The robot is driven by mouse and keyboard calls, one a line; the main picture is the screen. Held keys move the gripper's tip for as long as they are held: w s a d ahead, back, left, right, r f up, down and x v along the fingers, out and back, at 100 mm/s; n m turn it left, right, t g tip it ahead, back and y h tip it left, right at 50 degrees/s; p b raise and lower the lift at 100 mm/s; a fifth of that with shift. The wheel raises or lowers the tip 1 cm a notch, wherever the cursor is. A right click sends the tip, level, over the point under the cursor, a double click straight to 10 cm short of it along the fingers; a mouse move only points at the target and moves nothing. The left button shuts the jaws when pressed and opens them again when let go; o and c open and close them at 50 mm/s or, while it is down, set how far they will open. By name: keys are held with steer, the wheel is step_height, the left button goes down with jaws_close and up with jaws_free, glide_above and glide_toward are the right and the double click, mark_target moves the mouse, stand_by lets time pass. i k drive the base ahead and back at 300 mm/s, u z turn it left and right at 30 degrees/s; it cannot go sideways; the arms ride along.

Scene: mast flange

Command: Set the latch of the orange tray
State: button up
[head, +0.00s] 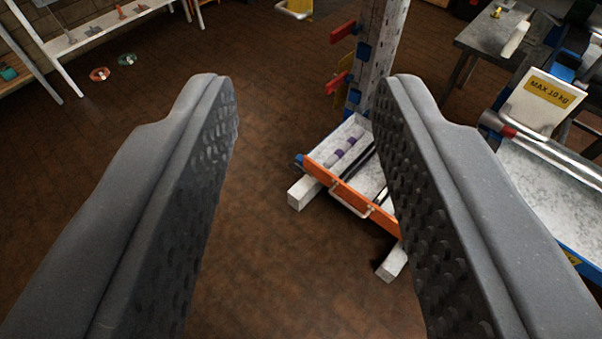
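The orange tray (338,184) stands low on the floor at the foot of a pale mast, right of the middle. Its orange front carries a wire handle (349,203), and purple and dark items lie inside. Its right part is hidden behind my right finger. I cannot make out the latch clearly; a small blue piece (299,160) sits at the tray's left front corner. My gripper (304,85) is open and empty, its two dark dimpled fingers wide apart. It is in the air, apart from the tray.
The pale mast (381,50) rises behind the tray with red and blue parts on its side. Pale feet (305,192) stick out on the floor. A metal-framed bench with a "MAX 10 kg" sign (541,100) stands at right.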

mark_target(297, 168)
steer(key=u, duration=0.3)
steer(key=i, duration=1.05)
steer(key=u, duration=0.5)
steer(key=i, duration=0.55)
steer(key=u, duration=0.1)
